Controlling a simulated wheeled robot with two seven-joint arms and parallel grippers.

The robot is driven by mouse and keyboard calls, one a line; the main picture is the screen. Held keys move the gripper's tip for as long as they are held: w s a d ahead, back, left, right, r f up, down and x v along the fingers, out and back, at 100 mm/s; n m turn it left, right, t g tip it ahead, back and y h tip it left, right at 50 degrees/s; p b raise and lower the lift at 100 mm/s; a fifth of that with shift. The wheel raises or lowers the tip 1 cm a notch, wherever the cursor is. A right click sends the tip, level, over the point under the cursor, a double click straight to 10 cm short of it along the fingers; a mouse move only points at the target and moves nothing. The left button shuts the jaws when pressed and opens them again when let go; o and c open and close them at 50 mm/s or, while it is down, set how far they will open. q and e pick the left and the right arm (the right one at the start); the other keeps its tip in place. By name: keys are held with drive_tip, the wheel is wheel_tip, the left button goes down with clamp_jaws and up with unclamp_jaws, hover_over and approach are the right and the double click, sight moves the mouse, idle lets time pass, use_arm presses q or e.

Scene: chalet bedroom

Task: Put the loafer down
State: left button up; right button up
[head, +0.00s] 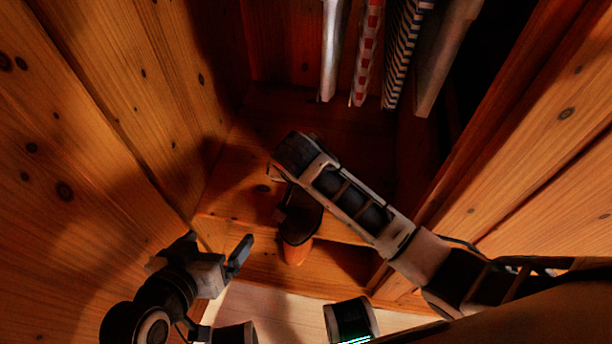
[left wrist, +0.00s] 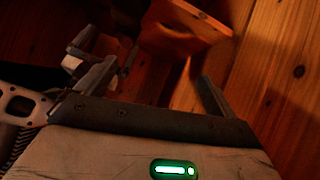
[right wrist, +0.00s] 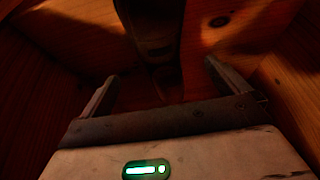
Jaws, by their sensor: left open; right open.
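The dark loafer (head: 302,218) is at the front of the wooden wardrobe floor, partly hidden behind my right arm. Its lower end reaches the front ledge, by a lit orange-brown part. In the right wrist view the loafer (right wrist: 152,38) is a dark long shape in front of my right gripper (right wrist: 160,74). That gripper's two fingers are apart, with nothing clamped between them. Whether a finger touches the loafer is too dark to tell. My left gripper (head: 238,256) is open and empty, left of the loafer; its fingers also show apart in the left wrist view.
Several garments (head: 370,50) hang at the back of the wardrobe. Knotty wood panels (head: 90,130) close in on the left, and a wooden side (head: 540,150) on the right. A dark recess (head: 345,262) lies below the ledge. The wardrobe floor behind is dim.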

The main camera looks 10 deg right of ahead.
use_arm(q)
drive_tip(key=shift+s+a+f+g, duration=0.15)
drive_tip(key=shift+f+g, duration=0.15)
use_arm(e)
drive_tip(key=shift+v, duration=1.4)
use_arm(q)
drive_tip(key=shift+p, duration=0.35)
use_arm(e)
drive_tip(key=shift+s+r+p, duration=0.15)
drive_tip(key=shift+s+p, duration=0.15)
drive_tip(key=shift+p, duration=0.1)
use_arm(q)
drive_tip(key=a+r+p, duration=0.1)
drive_tip(key=r+p, duration=0.7)
drive_tip(key=s+a+r+t+y+p, duration=0.1)
drive_tip(key=a+r+p, duration=0.1)
drive_tip(key=r+p, duration=0.6)
drive_tip(key=shift+s+a+n+t+y, duration=0.2)
drive_tip(key=shift+a+n+t+y, duration=0.1)
use_arm(e)
drive_tip(key=s+d+r+n+t+y, duration=0.2)
drive_tip(key=s+r, duration=0.4)
drive_tip(key=r, duration=0.3)
drive_tip(key=s+d+r+n+t+y, duration=0.3)
drive_tip(key=s+r, duration=0.3)
drive_tip(key=r, duration=0.2)
drive_tip(key=shift+s+d+r+n+t, duration=0.35)
drive_tip(key=shift+d+r+n+t, duration=0.05)
drive_tip(key=shift+n+t, duration=0.45)
